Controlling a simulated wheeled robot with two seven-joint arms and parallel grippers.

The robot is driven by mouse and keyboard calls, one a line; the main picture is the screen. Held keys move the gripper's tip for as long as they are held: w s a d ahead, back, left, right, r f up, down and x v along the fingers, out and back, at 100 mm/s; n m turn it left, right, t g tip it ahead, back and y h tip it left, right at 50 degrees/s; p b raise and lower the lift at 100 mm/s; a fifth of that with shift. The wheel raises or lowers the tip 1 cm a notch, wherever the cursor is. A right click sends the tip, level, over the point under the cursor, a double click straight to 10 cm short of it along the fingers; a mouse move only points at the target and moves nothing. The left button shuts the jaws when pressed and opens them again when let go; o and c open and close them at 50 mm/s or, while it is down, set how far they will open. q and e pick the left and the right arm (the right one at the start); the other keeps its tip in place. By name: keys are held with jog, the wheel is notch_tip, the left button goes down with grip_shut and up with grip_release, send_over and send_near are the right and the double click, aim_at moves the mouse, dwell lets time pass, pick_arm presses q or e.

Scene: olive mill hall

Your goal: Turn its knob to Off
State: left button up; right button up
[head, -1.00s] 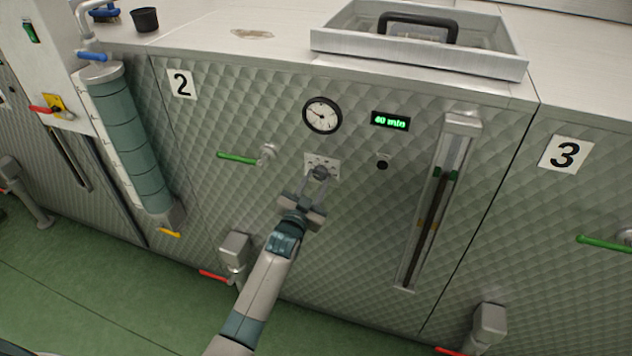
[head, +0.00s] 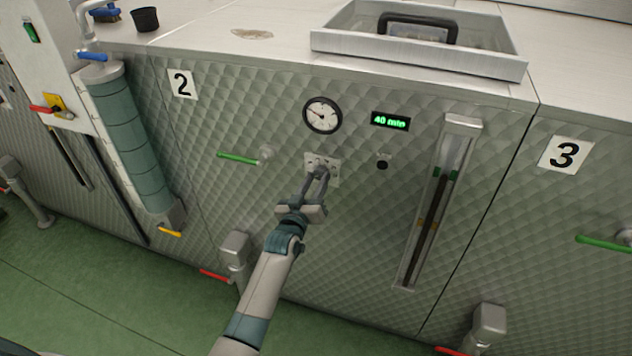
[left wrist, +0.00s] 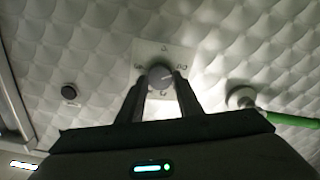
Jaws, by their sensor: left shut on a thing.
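The knob (left wrist: 160,77) is a small grey round dial on a pale square plate (head: 334,160) on the quilted metal front of unit 2. My left gripper (head: 319,175) reaches up to it, and its two fingers are shut on the knob. In the left wrist view the fingers (left wrist: 160,88) stand on either side of the knob. A light pointer line shows on the knob, and small marks sit around it on the plate, too blurred to read. The fingers hide part of the knob in the head view. My right gripper is not in view.
Above the knob are a round gauge (head: 322,115) and a green display (head: 390,121) reading 40 min. A green-handled valve (head: 240,158) is to the left, a black button (head: 382,165) and a sight glass (head: 430,215) to the right. A metal tray (head: 330,40) stands on top.

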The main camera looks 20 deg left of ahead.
pick_arm(q)
jog(key=shift+f, duration=0.15)
jog(key=o, duration=1)
jog(key=shift+o, duration=0.2)
jog(key=s+b, duration=0.4)
jog(key=s, duration=1.3)
jog(key=shift+s+a, duration=0.2)
jog(key=shift+a, duration=0.05)
